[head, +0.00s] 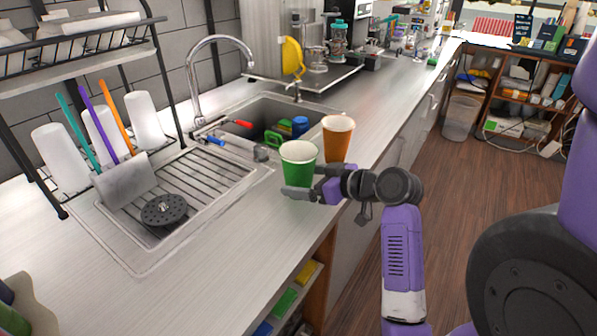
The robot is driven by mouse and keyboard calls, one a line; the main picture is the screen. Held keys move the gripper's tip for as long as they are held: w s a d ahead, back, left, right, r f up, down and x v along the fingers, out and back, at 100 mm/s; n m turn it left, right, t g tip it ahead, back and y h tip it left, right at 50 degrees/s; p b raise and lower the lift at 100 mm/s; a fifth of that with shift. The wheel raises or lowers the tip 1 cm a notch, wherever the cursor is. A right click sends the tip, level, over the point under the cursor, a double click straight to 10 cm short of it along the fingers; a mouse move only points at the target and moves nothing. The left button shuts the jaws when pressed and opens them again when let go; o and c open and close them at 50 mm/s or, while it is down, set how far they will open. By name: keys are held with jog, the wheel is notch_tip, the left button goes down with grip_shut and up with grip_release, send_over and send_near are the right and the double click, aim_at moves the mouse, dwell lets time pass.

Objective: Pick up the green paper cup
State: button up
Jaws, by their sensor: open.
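The green paper cup (299,163) stands upright on the counter, just right of the sink's drainboard. An orange paper cup (337,140) stands upright close behind it to the right. My gripper (302,188) is at the counter's front edge, low beside the green cup and on its right. One dark finger reaches across in front of the green cup's base. The gripper is open, and the other finger is partly hidden near the cups. I cannot tell whether a finger touches the green cup.
A sink (268,115) with a curved faucet (207,62) lies behind the cups. A drainboard (180,205) with a black strainer (165,210) is at left. A dish rack (85,50) stands above several white cups. The counter (190,285) in front is clear.

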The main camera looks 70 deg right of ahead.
jog(key=shift+x, duration=1.15)
jog(key=c, duration=1.6)
jog(key=shift+o, duration=0.2)
jog(key=shift+r, duration=0.1)
